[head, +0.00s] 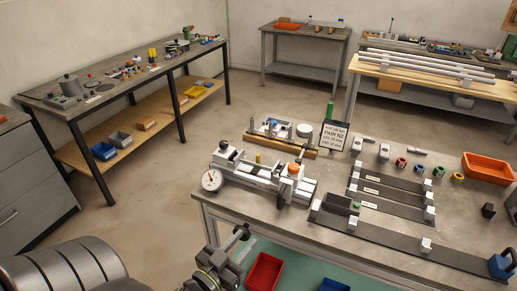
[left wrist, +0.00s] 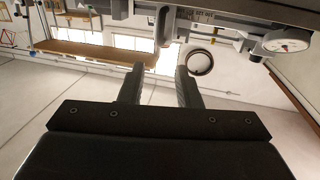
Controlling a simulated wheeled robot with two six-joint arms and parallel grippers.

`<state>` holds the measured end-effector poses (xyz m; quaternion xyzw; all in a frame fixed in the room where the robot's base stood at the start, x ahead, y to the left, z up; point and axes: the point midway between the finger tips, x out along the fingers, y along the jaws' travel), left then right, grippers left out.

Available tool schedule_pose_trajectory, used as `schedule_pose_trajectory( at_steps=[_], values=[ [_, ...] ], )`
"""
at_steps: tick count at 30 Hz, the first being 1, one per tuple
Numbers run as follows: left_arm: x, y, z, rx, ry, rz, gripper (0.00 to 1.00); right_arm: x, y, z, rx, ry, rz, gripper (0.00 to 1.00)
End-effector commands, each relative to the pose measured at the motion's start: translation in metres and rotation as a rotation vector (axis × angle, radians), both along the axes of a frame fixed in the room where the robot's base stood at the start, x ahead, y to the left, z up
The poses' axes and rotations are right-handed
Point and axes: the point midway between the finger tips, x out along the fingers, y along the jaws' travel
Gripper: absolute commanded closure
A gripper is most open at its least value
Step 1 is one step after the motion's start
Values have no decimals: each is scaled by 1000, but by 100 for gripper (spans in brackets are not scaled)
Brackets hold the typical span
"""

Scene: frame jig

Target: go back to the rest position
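My left gripper (head: 236,240) is low in the head view, just off the table's front edge. In the left wrist view its two dark fingers (left wrist: 160,70) stand apart with nothing between them. The bench fixture (head: 265,175), with its white dial gauge (head: 211,180) and orange knob, stands at the table's left end, beyond my gripper. The gauge also shows in the left wrist view (left wrist: 288,42). My right gripper is not in view.
The worktable (head: 330,219) holds dark strips with white blocks, a sign (head: 332,135) and an orange tray (head: 487,168). A red bin (head: 264,272) is below the front edge. A long side bench (head: 125,83) stands at the left. The floor between is clear.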

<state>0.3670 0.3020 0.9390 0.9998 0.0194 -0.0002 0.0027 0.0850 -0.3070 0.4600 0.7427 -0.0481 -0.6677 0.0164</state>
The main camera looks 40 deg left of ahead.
Motion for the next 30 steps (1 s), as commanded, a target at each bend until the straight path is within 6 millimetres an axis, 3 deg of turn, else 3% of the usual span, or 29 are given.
schedule_pose_trajectory(
  at_steps=[7, 11, 14, 20, 26, 30],
  values=[
    [0, 0, -2, 0, 3, 1, 70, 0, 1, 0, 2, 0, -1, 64],
    [2, 4, -26, 1, 54, 14, 70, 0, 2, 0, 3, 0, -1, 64],
    [1, 11, -72, 1, 151, 36, 70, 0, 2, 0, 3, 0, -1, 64],
    [-18, 24, -191, 6, 420, 83, 70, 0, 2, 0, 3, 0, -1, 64],
    [-63, 29, -298, 12, 698, 109, 70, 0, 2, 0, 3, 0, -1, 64],
    [-109, 27, -362, 14, 894, 114, 70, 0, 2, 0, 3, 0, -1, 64]
  ],
)
